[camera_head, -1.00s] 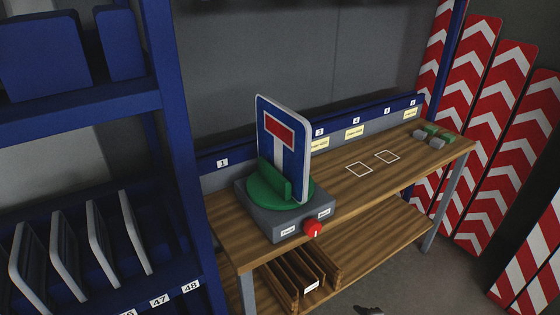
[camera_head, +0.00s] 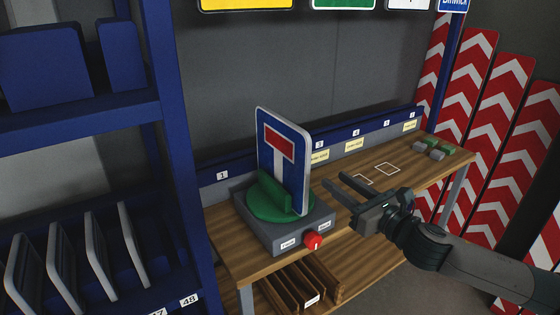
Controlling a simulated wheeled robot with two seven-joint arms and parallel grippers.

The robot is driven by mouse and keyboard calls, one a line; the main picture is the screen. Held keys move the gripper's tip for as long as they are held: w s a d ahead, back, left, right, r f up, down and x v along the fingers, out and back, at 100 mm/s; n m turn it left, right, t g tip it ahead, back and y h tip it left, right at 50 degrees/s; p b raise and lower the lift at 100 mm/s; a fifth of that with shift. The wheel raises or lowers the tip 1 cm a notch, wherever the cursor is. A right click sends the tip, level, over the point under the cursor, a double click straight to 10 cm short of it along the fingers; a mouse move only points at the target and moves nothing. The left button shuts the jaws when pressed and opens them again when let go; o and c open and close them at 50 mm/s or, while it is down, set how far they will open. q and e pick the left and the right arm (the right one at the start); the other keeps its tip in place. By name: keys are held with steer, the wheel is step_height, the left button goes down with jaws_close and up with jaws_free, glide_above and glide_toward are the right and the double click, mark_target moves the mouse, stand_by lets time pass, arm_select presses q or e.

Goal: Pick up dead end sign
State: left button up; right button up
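The dead end sign (camera_head: 298,170) is a blue square plate with a white T stem and a red bar. It stands upright in a green round holder (camera_head: 268,202) on a grey box (camera_head: 284,233), at the left part of the wooden bench. My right gripper (camera_head: 333,182) comes in from the right, above the bench and to the right of the sign. Its two fingers are apart with nothing between them, pointing left towards the sign without touching it. My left gripper is not in view.
A red knob (camera_head: 313,241) sticks out of the box front. The wooden bench (camera_head: 222,240) has white outlined squares and several small grey and green blocks (camera_head: 436,150) at its far right. A blue rack (camera_head: 180,200) stands at left. Red-and-white chevron boards (camera_head: 470,90) lean at right.

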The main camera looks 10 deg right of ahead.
steer(key=shift+w, duration=0.1)
steer(key=p, duration=0.5)
glide_toward(296, 155)
steer(key=w, duration=0.5)
steer(key=shift+w+a+f, duration=0.3)
steer(key=shift+w+a, duration=0.05)
steer(key=shift+w, duration=0.25)
steer(key=shift+w, duration=0.1)
steer(key=shift+w+a+r+p, duration=0.1)
steer(key=shift+w+a+p, duration=0.3)
steer(key=shift+w+p, duration=0.1)
steer(key=p+x, duration=0.1)
steer(key=x, duration=0.1)
steer(key=shift+w+a, duration=0.3)
steer(key=shift+w+a+f+p, duration=0.2)
steer(key=shift+w+p, duration=0.1)
steer(key=shift+w, duration=0.2)
